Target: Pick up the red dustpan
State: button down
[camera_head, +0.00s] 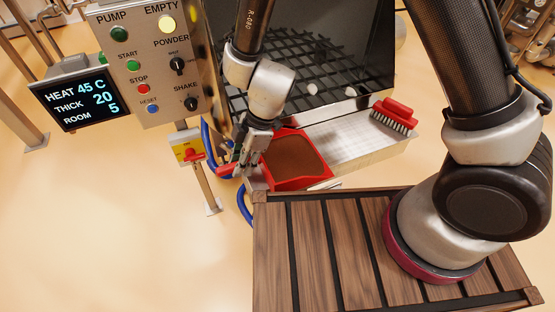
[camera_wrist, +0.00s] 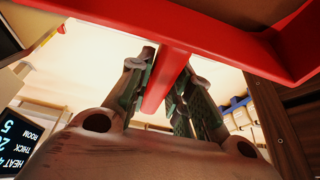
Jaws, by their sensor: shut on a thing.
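The red dustpan (camera_head: 309,176) is at the near left end of a metal tray, with brown powder (camera_head: 292,155) lying in its pan. In the wrist view, its red handle (camera_wrist: 165,80) runs down between my fingers, and the pan's red edge (camera_wrist: 200,32) spans the top. My gripper (camera_head: 236,168) is at the dustpan's left side, shut on the handle; it also shows in the wrist view (camera_wrist: 170,100). I cannot tell whether the pan rests on the tray or is lifted.
A red brush (camera_head: 395,115) lies on the metal tray (camera_head: 345,140) to the right. A black grate (camera_head: 280,65) is behind it. The control panel (camera_head: 150,70) and a yellow-red switch box (camera_head: 188,147) stand left of my gripper. Blue hoses (camera_head: 243,205) hang below.

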jog(key=shift+r, duration=0.1)
notch_tip(320, 180, up, 10)
jog(key=shift+f, duration=0.1)
dwell(0.6)
jog(key=shift+w, duration=0.1)
dwell(1.1)
